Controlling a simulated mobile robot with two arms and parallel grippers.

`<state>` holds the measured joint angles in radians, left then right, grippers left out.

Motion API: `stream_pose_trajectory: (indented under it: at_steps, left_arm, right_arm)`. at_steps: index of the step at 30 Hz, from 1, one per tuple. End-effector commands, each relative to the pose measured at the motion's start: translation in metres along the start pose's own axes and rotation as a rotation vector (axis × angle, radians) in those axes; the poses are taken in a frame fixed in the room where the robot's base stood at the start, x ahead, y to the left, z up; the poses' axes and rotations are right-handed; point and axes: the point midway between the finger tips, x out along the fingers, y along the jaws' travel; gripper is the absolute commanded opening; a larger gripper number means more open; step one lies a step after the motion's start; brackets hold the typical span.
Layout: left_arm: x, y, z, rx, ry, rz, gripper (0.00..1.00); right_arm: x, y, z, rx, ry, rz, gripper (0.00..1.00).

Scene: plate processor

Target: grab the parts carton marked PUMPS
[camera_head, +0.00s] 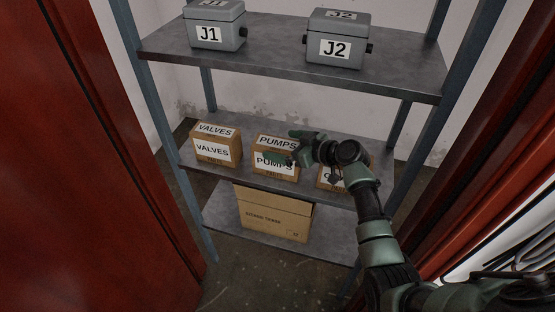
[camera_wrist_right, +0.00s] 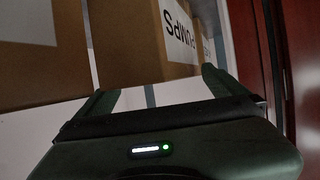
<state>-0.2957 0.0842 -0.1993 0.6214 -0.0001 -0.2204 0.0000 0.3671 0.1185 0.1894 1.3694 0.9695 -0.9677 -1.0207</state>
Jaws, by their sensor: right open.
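The brown parts carton marked PUMPS (camera_head: 275,173) stands on the middle shelf, between the VALVES carton and another carton. White labels are on its top and front. My left gripper is not in view.
The VALVES carton (camera_head: 213,148) stands to the left. A third carton (camera_head: 329,178) is mostly hidden by my right arm. Grey boxes J1 (camera_head: 217,36) and J2 (camera_head: 336,48) sit on the upper shelf (camera_head: 270,65). A larger carton (camera_head: 275,215) is below. Red panels (camera_head: 75,170) flank the rack.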

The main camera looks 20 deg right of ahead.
Motion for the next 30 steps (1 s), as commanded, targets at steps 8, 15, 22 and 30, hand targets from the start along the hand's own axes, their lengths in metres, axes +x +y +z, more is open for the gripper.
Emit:
stream_pose_trajectory:
  at_steps: [8,15,22,30]
  left_arm:
    - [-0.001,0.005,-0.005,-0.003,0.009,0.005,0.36]
    - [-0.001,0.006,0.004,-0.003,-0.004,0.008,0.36]
    - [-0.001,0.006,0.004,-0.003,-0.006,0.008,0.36]
    - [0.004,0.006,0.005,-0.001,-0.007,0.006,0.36]
  right_arm:
    - [-0.001,0.000,0.000,0.000,0.000,0.000,0.61]
    - [0.000,-0.001,0.002,0.003,-0.004,-0.002,0.00]
    - [0.000,-0.001,0.001,0.004,-0.002,-0.002,0.00]
    - [-0.007,0.000,-0.014,0.000,-0.001,-0.002,0.00]
